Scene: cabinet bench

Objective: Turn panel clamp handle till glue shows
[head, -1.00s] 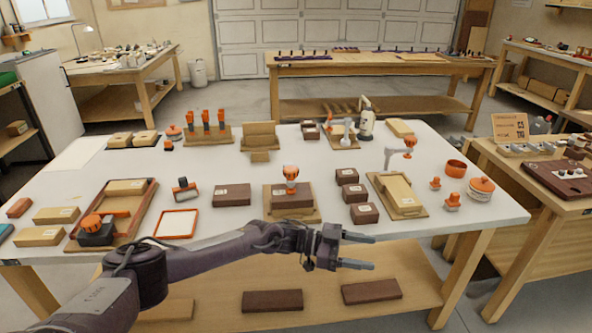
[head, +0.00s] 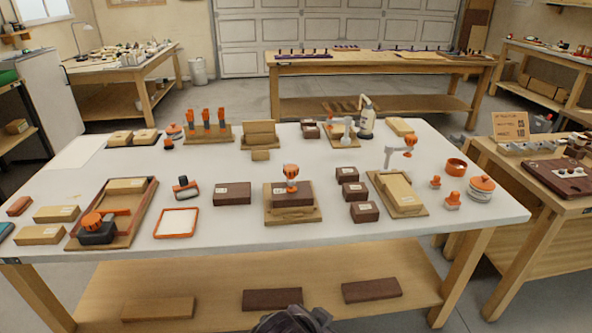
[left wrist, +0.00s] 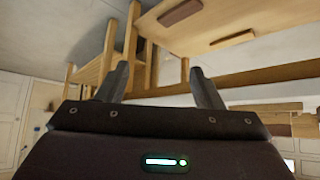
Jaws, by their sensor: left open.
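My left gripper (left wrist: 160,82) is open and empty in the left wrist view, its two fingers spread apart. In the head view only a dark part of my arm shows at the bottom edge, below the bench. A clamp with an orange handle (head: 291,173) stands over a dark block on a wooden base at the bench's middle. A grey clamp with an orange knob (head: 409,145) stands at a pale panel (head: 398,190) on the right. A black clamp with an orange knob (head: 92,221) sits in a wooden frame on the left. I cannot tell whether glue shows.
The white bench top (head: 340,228) has a clear front strip. Several dark blocks (head: 364,211) and an orange-rimmed tray (head: 176,222) lie on it. An orange-lidded jar (head: 481,188) stands at right. The lower shelf (head: 215,280) holds planks (head: 272,299).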

